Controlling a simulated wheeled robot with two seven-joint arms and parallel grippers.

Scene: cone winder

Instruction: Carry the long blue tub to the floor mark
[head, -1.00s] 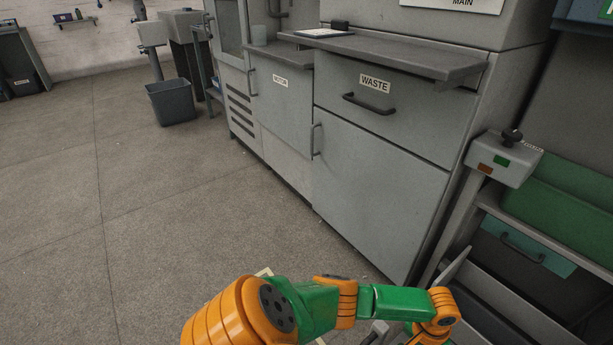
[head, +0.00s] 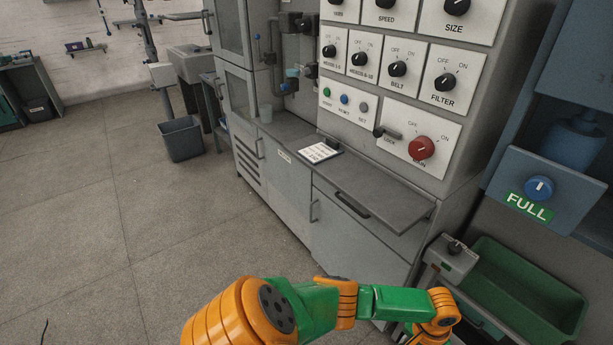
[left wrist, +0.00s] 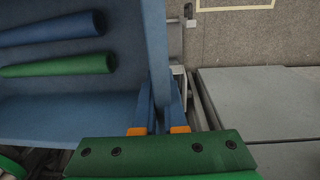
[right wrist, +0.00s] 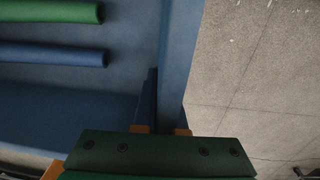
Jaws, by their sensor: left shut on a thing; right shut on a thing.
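The long blue tub shows in part in the left wrist view (left wrist: 60,98) and the right wrist view (right wrist: 60,110); the head view does not show it. Inside it lie a blue tube (left wrist: 50,30) and a green tube (left wrist: 60,64). My left gripper (left wrist: 161,118) is shut on one stretch of the tub's wall, and my right gripper (right wrist: 160,122) is shut on another. A pale yellow outline on the floor (left wrist: 236,8), probably the floor mark, shows at the top of the left wrist view, apart from the tub.
A grey machine with a control panel (head: 395,70) and a protruding shelf (head: 375,190) stands ahead. A green bin (head: 525,290) is at the right, below a FULL sign (head: 527,207). A grey waste bin (head: 181,139) stands farther back. The floor (head: 80,240) at left is open.

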